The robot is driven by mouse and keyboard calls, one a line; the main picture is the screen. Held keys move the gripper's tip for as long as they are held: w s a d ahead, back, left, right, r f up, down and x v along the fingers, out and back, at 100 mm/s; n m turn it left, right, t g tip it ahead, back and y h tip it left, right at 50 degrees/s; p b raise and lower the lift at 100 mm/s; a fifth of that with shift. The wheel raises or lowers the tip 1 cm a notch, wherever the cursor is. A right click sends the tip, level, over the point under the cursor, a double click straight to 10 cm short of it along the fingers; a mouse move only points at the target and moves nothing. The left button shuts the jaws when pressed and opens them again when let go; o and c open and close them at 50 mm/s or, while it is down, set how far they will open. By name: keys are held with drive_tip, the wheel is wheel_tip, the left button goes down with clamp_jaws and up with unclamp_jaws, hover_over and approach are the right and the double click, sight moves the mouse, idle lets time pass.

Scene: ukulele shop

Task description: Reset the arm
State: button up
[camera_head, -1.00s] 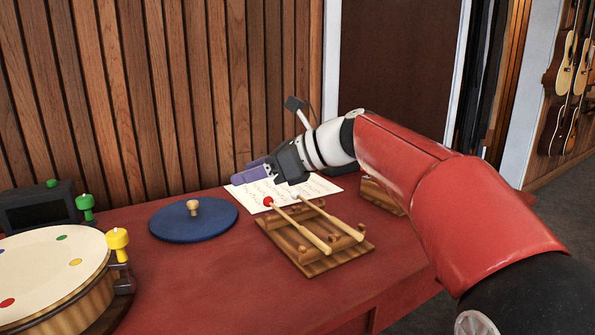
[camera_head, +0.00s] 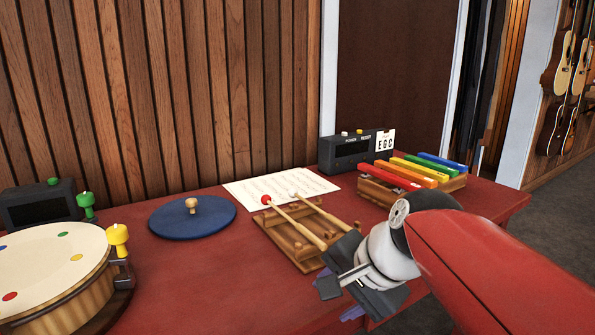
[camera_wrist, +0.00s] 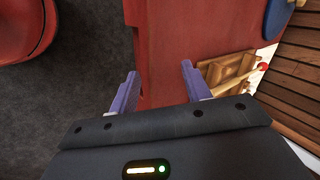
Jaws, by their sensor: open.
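My gripper (camera_head: 340,300) is at the lower middle of the head view, in front of the near right end of the wooden mallet rack (camera_head: 297,257). Its purple fingers stand apart in the wrist view (camera_wrist: 158,95), with nothing between them but the red table edge and dark floor beyond. My red arm comes in from the lower right.
A colorful xylophone (camera_head: 408,173) and a dark box with an EGC card (camera_head: 350,151) stand at the back right. A sheet of music (camera_head: 275,188), a blue disc (camera_head: 180,218) and a drum (camera_head: 55,265) are on the red table (camera_head: 200,290). A wooden wall stands behind.

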drive_tip(key=s+d+f+n+h+b, duration=0.2)
drive_tip(key=s+d+f+n+b, duration=0.1)
drive_tip(key=f, duration=0.4)
drive_tip(key=s+d+f+n+h+b, duration=0.2)
drive_tip(key=s+d+f+n+b, duration=0.1)
drive_tip(key=s+d+f+n, duration=0.2)
wheel_tip(320, 180, down, 3)
drive_tip(key=shift+s+d+n+t, duration=0.3)
drive_tip(key=shift+s+d, duration=0.3)
drive_tip(key=shift+s, duration=0.35)
